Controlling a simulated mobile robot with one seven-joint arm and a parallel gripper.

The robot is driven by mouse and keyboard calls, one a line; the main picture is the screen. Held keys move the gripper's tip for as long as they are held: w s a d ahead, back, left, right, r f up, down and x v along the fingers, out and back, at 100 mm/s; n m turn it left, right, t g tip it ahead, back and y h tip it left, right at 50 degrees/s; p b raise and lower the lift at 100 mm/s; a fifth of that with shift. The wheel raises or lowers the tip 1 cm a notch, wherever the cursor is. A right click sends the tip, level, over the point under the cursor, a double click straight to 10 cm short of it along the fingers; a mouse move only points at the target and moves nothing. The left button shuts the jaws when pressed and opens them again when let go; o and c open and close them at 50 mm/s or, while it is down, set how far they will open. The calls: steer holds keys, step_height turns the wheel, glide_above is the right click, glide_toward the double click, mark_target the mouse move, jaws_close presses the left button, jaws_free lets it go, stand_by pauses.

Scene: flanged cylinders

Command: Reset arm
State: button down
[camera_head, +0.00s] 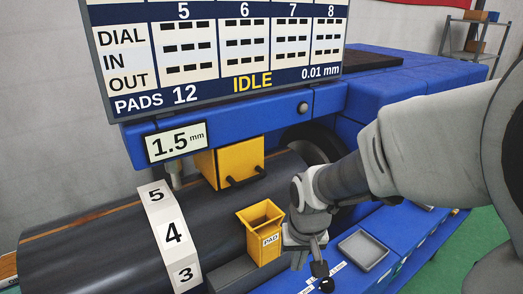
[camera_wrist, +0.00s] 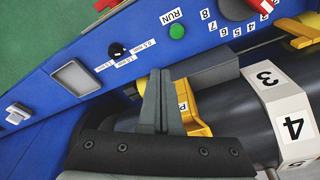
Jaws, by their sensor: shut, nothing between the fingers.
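My gripper (camera_head: 316,248) is at the end of my arm, over the blue machine's front panel, just right of a yellow bin labelled PAD (camera_head: 265,240). In the wrist view my gripper's fingers (camera_wrist: 160,74) are together and empty. The bin (camera_wrist: 192,112) is partly hidden behind the fingers there. A black knob (camera_head: 321,269) is close below the fingertips in the head view; it also shows in the wrist view (camera_wrist: 117,50). I cannot tell whether the fingers touch it.
A dark flanged cylinder (camera_head: 90,255) with a numbered white band (camera_head: 173,233) lies at left. A yellow block with handles (camera_head: 240,160) is above it. A display board (camera_head: 215,50) reads IDLE. A grey tray (camera_head: 362,251) is right of my gripper. A green RUN button (camera_wrist: 177,32) is on the panel.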

steer(key=s+d+r+t, duration=0.1)
steer(key=s+d+r, duration=0.2)
steer(key=s+r, duration=0.3)
steer(key=s+d+r+t, duration=0.2)
steer(key=s+r, duration=0.3)
steer(key=r, duration=0.3)
steer(key=shift+s+d+t, duration=0.3)
steer(key=shift+s+d, duration=0.05)
steer(key=shift+d, duration=0.3)
steer(key=shift+a+r, duration=0.1)
steer(key=shift+a, duration=0.1)
